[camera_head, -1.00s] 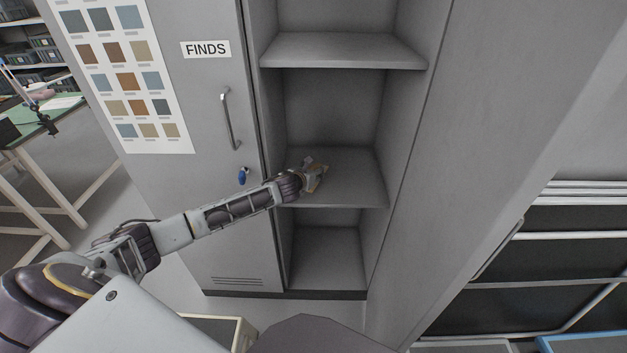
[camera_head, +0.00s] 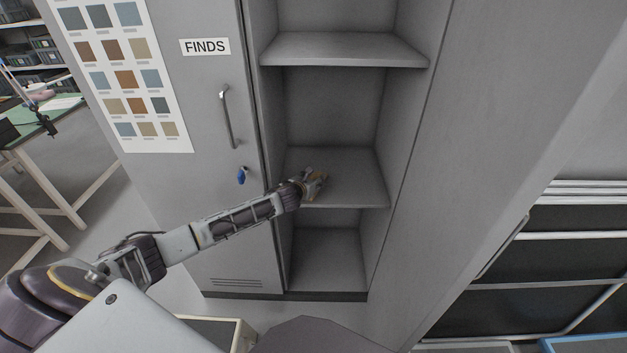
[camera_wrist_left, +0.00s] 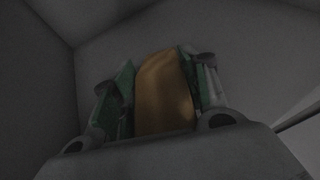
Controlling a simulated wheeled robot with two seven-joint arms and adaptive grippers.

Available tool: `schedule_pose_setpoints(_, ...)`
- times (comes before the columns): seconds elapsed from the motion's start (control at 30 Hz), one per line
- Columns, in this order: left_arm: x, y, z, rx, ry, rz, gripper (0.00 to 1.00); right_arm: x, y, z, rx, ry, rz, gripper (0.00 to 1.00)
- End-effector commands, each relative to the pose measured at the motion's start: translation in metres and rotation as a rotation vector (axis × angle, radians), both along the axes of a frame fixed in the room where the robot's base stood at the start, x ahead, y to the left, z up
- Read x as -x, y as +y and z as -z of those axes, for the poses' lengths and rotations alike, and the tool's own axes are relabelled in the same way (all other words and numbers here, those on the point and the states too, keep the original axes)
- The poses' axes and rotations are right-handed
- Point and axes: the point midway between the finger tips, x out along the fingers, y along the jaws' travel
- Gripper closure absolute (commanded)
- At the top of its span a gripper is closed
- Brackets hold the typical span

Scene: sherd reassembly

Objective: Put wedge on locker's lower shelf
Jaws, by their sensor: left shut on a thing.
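The wedge (camera_wrist_left: 163,95) is a tan-brown piece held between the two green-padded fingers of my left gripper (camera_wrist_left: 155,90) in the left wrist view. In the head view my left gripper (camera_head: 313,184) is at the front left part of a grey locker shelf (camera_head: 355,180), with a small tan bit of the wedge (camera_head: 320,178) showing. I cannot tell whether the wedge touches the shelf. The locker (camera_head: 412,120) stands open, with another shelf (camera_head: 340,48) above and a bottom compartment (camera_head: 330,262) below. My right gripper is not in view.
The shelf's right side is clear. A dark rack (camera_head: 570,250) stands at right.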

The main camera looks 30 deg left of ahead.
Motion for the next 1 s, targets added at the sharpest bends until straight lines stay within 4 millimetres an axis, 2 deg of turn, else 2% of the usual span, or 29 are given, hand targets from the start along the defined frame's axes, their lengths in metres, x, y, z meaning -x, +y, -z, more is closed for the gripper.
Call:
schedule_pose_setpoints(0.03,0.0,0.0,0.001,0.0,-0.001,0.0,0.83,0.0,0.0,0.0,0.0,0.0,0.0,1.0)
schedule_pose_setpoints(0.07,0.0,0.0,0.001,0.001,0.0,0.0,0.52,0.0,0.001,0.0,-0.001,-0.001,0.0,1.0)
schedule_pose_setpoints(0.2,0.0,0.0,0.001,0.0,0.0,0.0,0.34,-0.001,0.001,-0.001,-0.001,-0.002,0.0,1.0)
schedule_pose_setpoints(0.67,0.0,0.0,-0.002,0.0,0.0,0.001,0.34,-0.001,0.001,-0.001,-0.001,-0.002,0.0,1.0)
schedule_pose_setpoints(1.0,0.019,-0.001,-0.009,-0.001,0.001,0.0,0.34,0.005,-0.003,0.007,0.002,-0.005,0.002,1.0)
